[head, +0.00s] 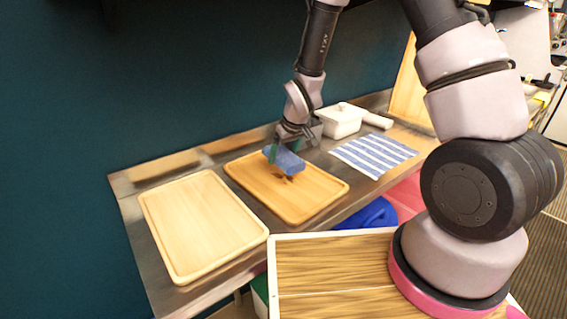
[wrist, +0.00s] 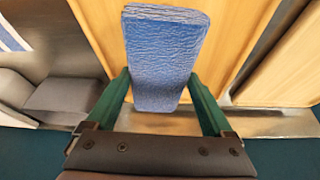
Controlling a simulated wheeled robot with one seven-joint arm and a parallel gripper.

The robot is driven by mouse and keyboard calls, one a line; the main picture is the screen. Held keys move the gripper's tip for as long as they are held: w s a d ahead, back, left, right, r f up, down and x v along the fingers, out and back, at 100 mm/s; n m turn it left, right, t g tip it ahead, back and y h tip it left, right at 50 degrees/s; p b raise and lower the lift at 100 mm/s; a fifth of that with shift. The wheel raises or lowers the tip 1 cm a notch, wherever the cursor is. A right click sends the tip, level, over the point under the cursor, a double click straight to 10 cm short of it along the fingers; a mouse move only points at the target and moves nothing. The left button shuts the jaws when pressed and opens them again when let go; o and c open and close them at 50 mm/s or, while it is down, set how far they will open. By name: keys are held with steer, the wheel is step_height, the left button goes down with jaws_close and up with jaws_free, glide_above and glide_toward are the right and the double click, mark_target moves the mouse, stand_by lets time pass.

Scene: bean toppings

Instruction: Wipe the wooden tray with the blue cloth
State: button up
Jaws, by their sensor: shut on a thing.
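The blue cloth (head: 284,160) is a thick, textured block in my gripper, over the back half of the darker wooden tray (head: 310,202) in the head view. My gripper (head: 284,150) points down and is shut on the cloth. In the wrist view the blue cloth (wrist: 165,60) sits between the two green fingers of my gripper (wrist: 160,88), with the wooden tray (wrist: 105,35) behind it. I cannot tell whether the cloth touches the tray.
A paler wooden tray (head: 203,225) lies to the left on the metal counter (head: 135,222). A blue-and-white striped cloth (head: 373,155) lies to the right. A white lidded container (head: 340,122) stands at the back near the wall.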

mark_target(280, 152)
steer(key=shift+r, duration=2)
